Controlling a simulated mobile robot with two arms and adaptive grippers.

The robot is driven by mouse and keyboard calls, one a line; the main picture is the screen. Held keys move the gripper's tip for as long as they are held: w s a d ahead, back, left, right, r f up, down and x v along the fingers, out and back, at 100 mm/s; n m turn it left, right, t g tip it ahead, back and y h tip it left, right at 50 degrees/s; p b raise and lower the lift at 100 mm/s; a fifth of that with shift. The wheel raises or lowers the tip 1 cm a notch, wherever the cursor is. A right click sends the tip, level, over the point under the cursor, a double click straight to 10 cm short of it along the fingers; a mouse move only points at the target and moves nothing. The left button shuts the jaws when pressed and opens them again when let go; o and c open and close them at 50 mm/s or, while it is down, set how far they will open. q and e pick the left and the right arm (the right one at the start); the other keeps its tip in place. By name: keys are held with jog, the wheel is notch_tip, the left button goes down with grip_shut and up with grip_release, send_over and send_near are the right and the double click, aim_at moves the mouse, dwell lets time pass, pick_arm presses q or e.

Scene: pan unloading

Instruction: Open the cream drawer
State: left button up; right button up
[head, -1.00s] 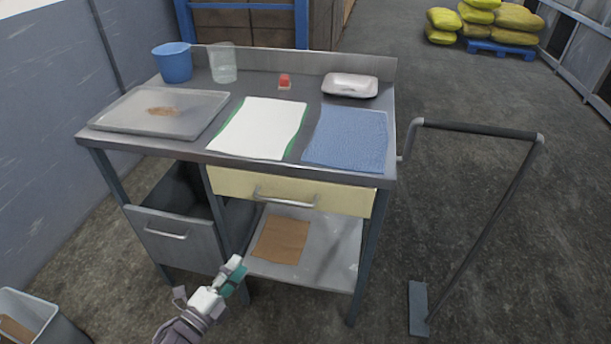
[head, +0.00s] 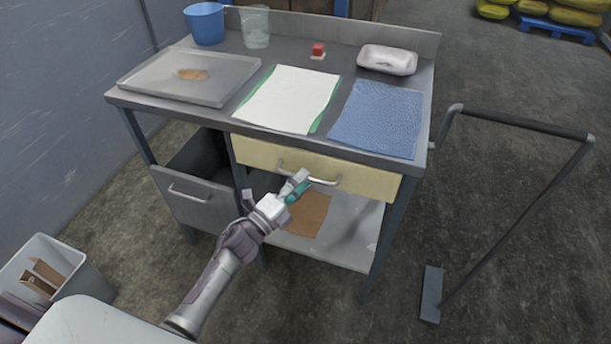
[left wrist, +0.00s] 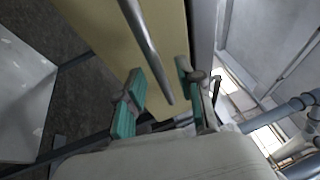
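The cream drawer (head: 355,180) sits under the right part of the metal worktop, its front looking flush with the frame. Its curved metal handle (head: 322,181) runs across the front. My left gripper (head: 297,187) is at the handle's left part, in front of the drawer. In the left wrist view the gripper's teal-padded fingers (left wrist: 160,84) are apart, and the handle bar (left wrist: 146,45) reaches into the gap between them. The cream drawer front (left wrist: 112,32) lies just beyond. Contact between fingers and handle is not clear. My right gripper is not in view.
A grey drawer (head: 205,212) at left shows an open top. The worktop (head: 222,118) holds a tray (head: 150,80), a white cloth (head: 285,98), a blue cloth (head: 378,118) and a white dish (head: 388,59). A trolley handle (head: 525,128) stands at right; a bin (head: 85,278) at lower left.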

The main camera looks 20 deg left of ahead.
pick_arm(q)
jog(key=shift+x, duration=0.9)
jog(key=shift+c, duration=0.3)
grip_shut()
